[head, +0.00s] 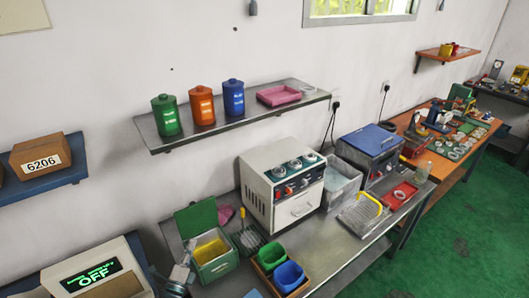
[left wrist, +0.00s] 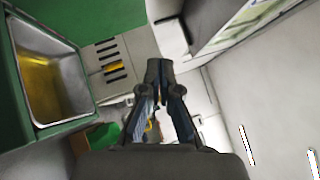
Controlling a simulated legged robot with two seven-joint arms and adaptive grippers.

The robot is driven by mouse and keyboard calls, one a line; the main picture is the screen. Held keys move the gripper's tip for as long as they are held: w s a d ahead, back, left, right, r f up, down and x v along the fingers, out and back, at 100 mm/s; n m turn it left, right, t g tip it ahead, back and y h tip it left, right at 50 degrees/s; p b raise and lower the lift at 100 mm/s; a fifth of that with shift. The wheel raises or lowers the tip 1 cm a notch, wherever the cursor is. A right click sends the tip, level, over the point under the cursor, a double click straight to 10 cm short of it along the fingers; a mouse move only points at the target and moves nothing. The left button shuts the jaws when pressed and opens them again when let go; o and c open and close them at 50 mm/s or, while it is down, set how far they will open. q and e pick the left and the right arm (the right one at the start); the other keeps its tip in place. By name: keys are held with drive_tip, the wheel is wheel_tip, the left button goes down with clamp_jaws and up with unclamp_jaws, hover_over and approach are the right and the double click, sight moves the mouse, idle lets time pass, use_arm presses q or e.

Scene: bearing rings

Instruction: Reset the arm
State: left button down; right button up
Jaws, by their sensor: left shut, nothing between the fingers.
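My left gripper (head: 185,262) is at the lower left of the head view, just left of a green box (head: 213,262) with an open lid and yellow contents. In the left wrist view its fingers (left wrist: 158,72) are together with nothing between them. The green box (left wrist: 22,75) is at the left there, apart from the fingers, and a slotted rack (left wrist: 112,62) lies beyond them. My right gripper is not in view.
A metal bench (head: 335,240) holds a white machine with knobs (head: 283,185), green and blue cups (head: 288,276) and a blue-lidded box (head: 370,140). A shelf (head: 240,120) with canisters is above. An "OFF" display (head: 92,276) stands at the lower left.

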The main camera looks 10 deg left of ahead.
use_arm(q)
drive_tip(key=s+d+f+n+g, duration=0.3)
drive_tip(key=s+f+n+g, duration=0.1)
drive_tip(key=s+f+n, duration=0.1)
drive_tip(key=s+d+f+n+g, duration=0.4)
drive_tip(key=s+f+n, duration=0.1)
drive_tip(key=s+f, duration=0.1)
drive_tip(key=s+d+f+n+g, duration=0.4)
drive_tip(key=s+f+n+g, duration=0.1)
drive_tip(key=s+f, duration=0.1)
drive_tip(key=shift+s+d+f, duration=0.15)
drive_tip(key=shift+f, duration=0.1)
drive_tip(key=s+d+n+g+h, duration=0.1)
drive_tip(key=s+d+n+g, duration=0.25)
drive_tip(key=s+d, duration=0.5)
drive_tip(key=s+a+f+g, duration=0.1)
drive_tip(key=s+f, duration=0.1)
drive_tip(key=f, duration=1)
drive_tip(key=s+a+f+g, duration=0.1)
drive_tip(key=f, duration=1.2)
drive_tip(key=s+a+f+g, duration=0.1)
drive_tip(key=s+a+f, duration=0.2)
drive_tip(key=s+f, duration=1.5)
drive_tip(key=shift+s, duration=0.4)
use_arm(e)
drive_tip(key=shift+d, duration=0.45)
